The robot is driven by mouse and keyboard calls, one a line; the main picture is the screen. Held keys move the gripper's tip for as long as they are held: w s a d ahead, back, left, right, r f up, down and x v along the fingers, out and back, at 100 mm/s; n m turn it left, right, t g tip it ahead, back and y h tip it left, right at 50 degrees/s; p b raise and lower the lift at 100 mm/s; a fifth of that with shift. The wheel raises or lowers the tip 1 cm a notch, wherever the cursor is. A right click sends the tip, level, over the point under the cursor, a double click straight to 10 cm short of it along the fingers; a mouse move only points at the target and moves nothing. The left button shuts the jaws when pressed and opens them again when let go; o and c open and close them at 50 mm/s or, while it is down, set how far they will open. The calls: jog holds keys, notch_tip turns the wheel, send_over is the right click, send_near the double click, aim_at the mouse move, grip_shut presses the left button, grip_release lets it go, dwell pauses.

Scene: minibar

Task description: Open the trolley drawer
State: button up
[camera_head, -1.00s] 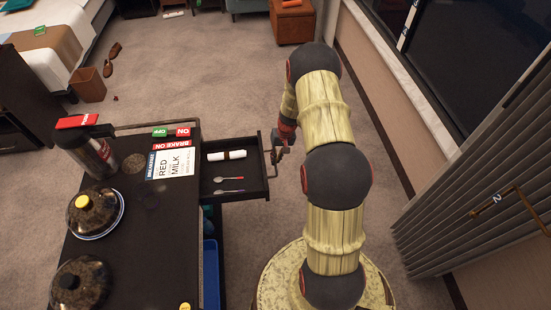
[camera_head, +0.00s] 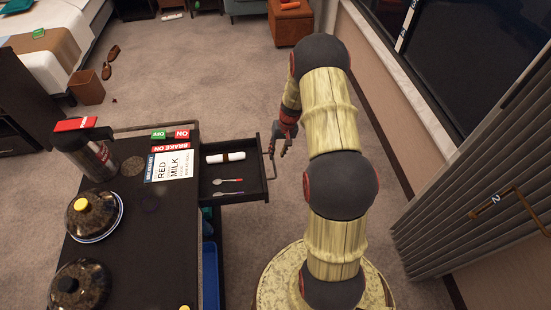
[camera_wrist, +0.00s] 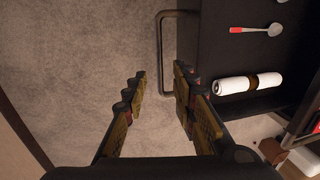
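The trolley (camera_head: 140,250) stands at the left with its drawer (camera_head: 240,172) pulled out to the right. The drawer holds a rolled white napkin (camera_head: 226,157) and two spoons (camera_head: 228,181). Its dark bar handle (camera_head: 272,160) is on the drawer's right end. My gripper (camera_head: 283,148) is just right of the handle in the head view. In the wrist view my gripper (camera_wrist: 159,78) is open and empty, its two fingers spread apart. The handle (camera_wrist: 162,55) lies beyond the fingertips there, and the right finger overlaps its lower end; contact cannot be told.
On the trolley top are a flask (camera_head: 90,150), domed covers (camera_head: 95,212) and a menu card (camera_head: 170,165). A blue bin (camera_head: 210,275) sits below the drawer. A wall with slatted blinds (camera_head: 450,220) is on the right. The carpet (camera_head: 220,80) beyond the drawer is clear.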

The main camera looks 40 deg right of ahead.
notch_tip(320, 180, up, 6)
jog(key=d, duration=0.1)
jog(key=shift+s+r, duration=0.15)
jog(key=shift+s, duration=0.2)
dwell(0.3)
